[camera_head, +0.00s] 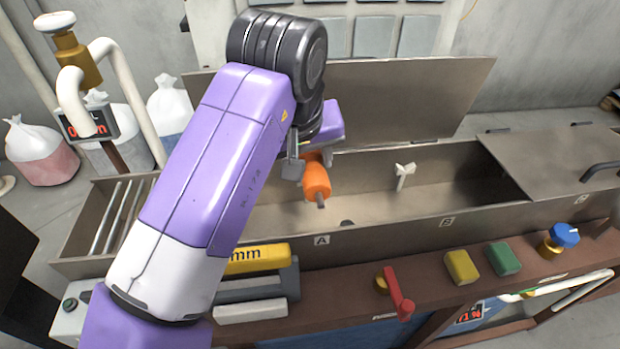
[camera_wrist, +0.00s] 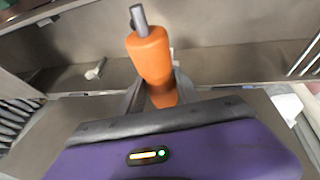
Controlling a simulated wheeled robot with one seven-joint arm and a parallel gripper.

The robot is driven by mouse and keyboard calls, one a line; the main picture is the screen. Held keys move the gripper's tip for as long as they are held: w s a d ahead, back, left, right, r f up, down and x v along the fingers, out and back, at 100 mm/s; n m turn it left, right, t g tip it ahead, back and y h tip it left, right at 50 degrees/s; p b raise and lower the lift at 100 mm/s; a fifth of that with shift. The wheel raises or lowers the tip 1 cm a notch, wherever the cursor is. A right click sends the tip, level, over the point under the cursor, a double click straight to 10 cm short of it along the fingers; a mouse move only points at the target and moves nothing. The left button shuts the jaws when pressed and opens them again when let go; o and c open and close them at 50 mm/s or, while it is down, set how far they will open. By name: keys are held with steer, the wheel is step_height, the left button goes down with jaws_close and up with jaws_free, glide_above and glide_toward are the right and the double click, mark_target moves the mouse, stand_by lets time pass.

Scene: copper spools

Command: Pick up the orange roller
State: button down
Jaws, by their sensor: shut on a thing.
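The orange roller (camera_head: 317,182) is a short orange cylinder with a grey shaft end. My gripper (camera_head: 305,168) is shut on it, at the trough's compartment A. In the head view my arm covers part of the trough to the left of the roller. In the wrist view the roller (camera_wrist: 150,60) stands out from between the two grey fingers (camera_wrist: 162,97), its grey shaft pointing to the top of the picture. The head view does not make clear whether the roller touches the trough floor.
The metal trough (camera_head: 385,212) has a raised lid (camera_head: 400,95) behind and a closed lid (camera_head: 555,160) at right. A small white fitting (camera_head: 404,172) stands inside. A red lever (camera_head: 397,297), yellow button (camera_head: 461,266), green button (camera_head: 503,259) and blue knob (camera_head: 564,236) line the front.

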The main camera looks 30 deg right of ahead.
steer(key=s+a+b, duration=0.1)
steer(key=s+a, duration=0.2)
steer(key=s, duration=0.6)
steer(key=s+a+r+b, duration=0.1)
steer(key=s+a, duration=0.2)
steer(key=s, duration=0.6)
steer(key=shift+s, duration=0.35)
